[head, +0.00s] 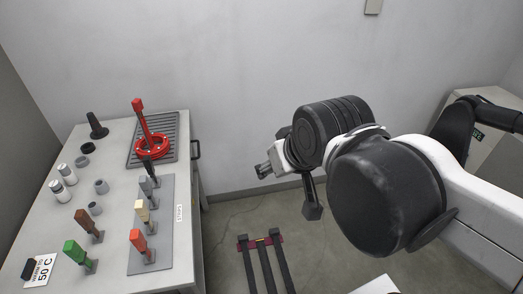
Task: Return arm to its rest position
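My arm reaches in from the right in the head view, with its large black joints and white link held up over the floor, right of the table. My gripper (312,208) seems to be the dark part hanging below the wrist, apart from the table and everything on it. It is small and partly hidden by the wrist, so its fingers cannot be told apart. I see nothing clearly held in it.
The table (110,181) at left bears a red ring stand (151,147) on a dark ribbed mat, a grey board (165,235) with upright coloured samples, and several cups. A grey cabinet (500,170) stands at far right.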

